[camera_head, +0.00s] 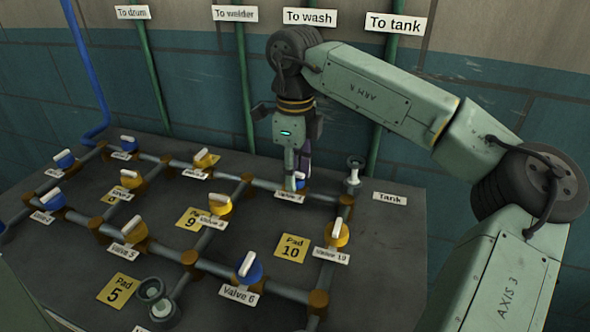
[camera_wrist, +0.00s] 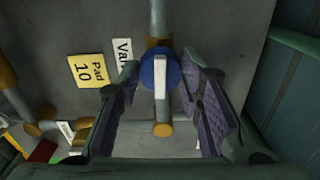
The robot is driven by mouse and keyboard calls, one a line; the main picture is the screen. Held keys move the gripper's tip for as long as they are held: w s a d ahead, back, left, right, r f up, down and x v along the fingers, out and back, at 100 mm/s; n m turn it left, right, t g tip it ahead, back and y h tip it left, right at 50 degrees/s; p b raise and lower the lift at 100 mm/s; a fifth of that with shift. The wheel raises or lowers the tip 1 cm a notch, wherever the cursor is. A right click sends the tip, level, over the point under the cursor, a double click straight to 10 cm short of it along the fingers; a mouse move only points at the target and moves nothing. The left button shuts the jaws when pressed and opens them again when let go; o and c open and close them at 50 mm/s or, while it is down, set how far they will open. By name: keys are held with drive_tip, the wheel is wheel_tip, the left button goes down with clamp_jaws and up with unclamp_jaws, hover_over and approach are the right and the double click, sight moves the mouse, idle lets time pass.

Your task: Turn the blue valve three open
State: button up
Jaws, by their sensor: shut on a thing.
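The blue valve (camera_wrist: 174,72) with a white bar handle (camera_wrist: 160,75) sits on a grey pipe in the wrist view. Its handle points up and down the picture, in line with that pipe. In the head view the blue valve (camera_head: 303,179) is mostly hidden behind my gripper (camera_head: 296,178), which points down onto it. My gripper is shut on the valve, with one finger on each side of it in the wrist view (camera_wrist: 160,62). The label in front of it (camera_head: 290,197) starts with "Valve"; its number is too small to read surely.
Close by are the tank fitting (camera_head: 353,172), the yellow Valve 10 (camera_head: 336,234) and the Pad 10 plate (camera_head: 292,248). Blue Valve 6 (camera_head: 248,268) is nearer. Other blue and yellow valves stand on the pipes at left. Green pipes rise along the wall behind.

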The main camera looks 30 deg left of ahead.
drive_tip(key=shift+n, duration=0.3)
idle(0.4)
drive_tip(key=o, duration=1.2)
drive_tip(key=shift+r, duration=0.15)
wheel_tip(320, 180, up, 12)
drive_tip(key=shift+f, duration=0.1)
